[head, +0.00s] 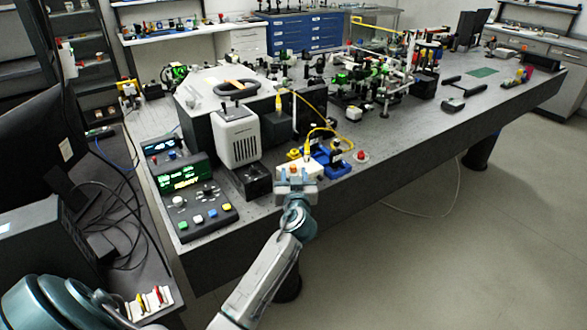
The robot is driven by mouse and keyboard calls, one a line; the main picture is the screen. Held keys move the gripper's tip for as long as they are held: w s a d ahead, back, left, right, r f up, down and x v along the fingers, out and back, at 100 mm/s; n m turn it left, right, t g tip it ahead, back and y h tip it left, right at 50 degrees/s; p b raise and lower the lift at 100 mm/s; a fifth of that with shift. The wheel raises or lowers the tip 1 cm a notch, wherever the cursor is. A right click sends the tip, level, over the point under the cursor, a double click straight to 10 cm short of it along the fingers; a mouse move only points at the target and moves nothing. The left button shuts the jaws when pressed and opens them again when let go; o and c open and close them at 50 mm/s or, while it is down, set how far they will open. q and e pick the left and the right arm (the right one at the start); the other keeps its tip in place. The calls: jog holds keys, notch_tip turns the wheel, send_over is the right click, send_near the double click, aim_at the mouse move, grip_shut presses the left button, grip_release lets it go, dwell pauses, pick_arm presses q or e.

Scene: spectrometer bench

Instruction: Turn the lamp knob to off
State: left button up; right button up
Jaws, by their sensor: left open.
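My left gripper (297,176) is at the front edge of the bench, open. Its fingers point away from me toward a small pale box (296,167), partly hidden behind them. I cannot tell whether they touch it. A white vented housing (238,138) stands behind and left of the gripper, beside a black block (255,181). A dark control box (195,195) with a green lit display stands further left, clear of the gripper. It carries a pale round knob (178,202) and several coloured buttons. No label shows which knob is the lamp's, and no knob setting is readable. My right gripper is out of view.
A blue mount (333,164) with yellow cable and a red button (361,156) sit just right of the gripper. Optics crowd the bench behind. The bench's front strip (420,135) right of the red button is mostly clear. A monitor (40,120) stands at left.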

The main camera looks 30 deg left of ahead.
pick_arm(q)
jog(key=shift+w+a, duration=0.4)
jog(key=shift+w, duration=0.15)
grip_shut()
